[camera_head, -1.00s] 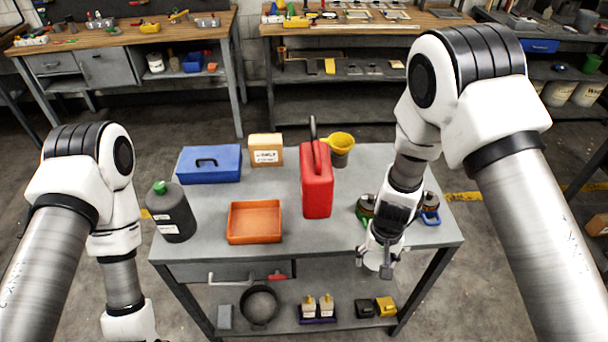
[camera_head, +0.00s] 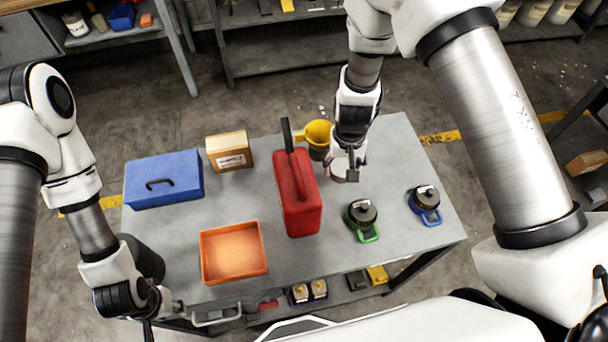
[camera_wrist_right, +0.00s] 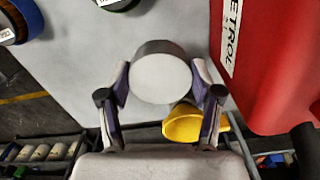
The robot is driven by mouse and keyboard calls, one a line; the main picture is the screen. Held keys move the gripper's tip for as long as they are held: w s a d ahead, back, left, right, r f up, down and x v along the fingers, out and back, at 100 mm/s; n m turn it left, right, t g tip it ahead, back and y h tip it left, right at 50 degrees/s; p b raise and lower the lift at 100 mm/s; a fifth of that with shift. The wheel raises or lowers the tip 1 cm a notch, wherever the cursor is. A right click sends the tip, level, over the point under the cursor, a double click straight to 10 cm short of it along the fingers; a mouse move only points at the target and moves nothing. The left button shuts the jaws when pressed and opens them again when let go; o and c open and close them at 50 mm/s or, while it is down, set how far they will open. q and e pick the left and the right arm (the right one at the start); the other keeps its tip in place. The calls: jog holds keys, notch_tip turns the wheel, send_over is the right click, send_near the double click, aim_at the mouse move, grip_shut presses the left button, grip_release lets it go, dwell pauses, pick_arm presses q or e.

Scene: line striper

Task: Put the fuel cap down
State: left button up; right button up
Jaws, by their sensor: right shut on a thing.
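The fuel cap (camera_wrist_right: 160,80), a round piece with a pale flat face and a grey rim, sits between the fingers of my right gripper (camera_wrist_right: 163,88) in the right wrist view. The right gripper is shut on it. In the head view my right gripper (camera_head: 345,174) and the cap are over the back right part of the grey table (camera_head: 290,255), right of the red petrol can (camera_head: 298,200). I cannot tell whether the cap touches the table. My left gripper (camera_head: 150,325) is low at the table's front left corner; its fingers are too unclear to read.
A yellow funnel (camera_head: 318,133) stands close behind the right gripper. Dark round items with a green loop (camera_head: 362,215) and a blue loop (camera_head: 425,200) lie to the right. An orange tray (camera_head: 233,252), blue box (camera_head: 164,180) and tan box (camera_head: 229,151) stand left. Bare tabletop lies between them.

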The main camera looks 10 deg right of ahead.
jog(key=b, duration=0.4)
send_over(340, 198)
jog(key=s, duration=0.1)
notch_tip(340, 198, down, 5)
jog(key=shift+s+r, duration=0.1)
jog(key=shift+r, duration=0.1)
jog(key=f+b, duration=0.1)
jog(key=w+f+b, duration=0.1)
jog(key=f, duration=0.1)
jog(key=f+b, duration=0.1)
jog(key=f, duration=0.1)
jog(key=shift+w+f+b, duration=0.15)
jog(key=shift+w+b, duration=0.2)
jog(key=shift+s+r, duration=0.15)
jog(key=shift+r, duration=0.15)
jog(key=shift+c, duration=0.6)
jog(key=shift+s+r, duration=0.1)
jog(key=shift+s, duration=0.2)
jog(key=shift+f, duration=0.25)
jog(key=o, duration=1.3)
jog(key=shift+w, duration=0.2)
jog(key=shift+c, duration=0.2)
jog(key=shift+o, duration=0.7)
jog(key=shift+w, duration=0.1)
pick_arm(q)
notch_tip(340, 198, down, 8)
jog(key=s, duration=0.1)
jog(key=shift+s+r, duration=0.2)
jog(key=shift+r, duration=0.05)
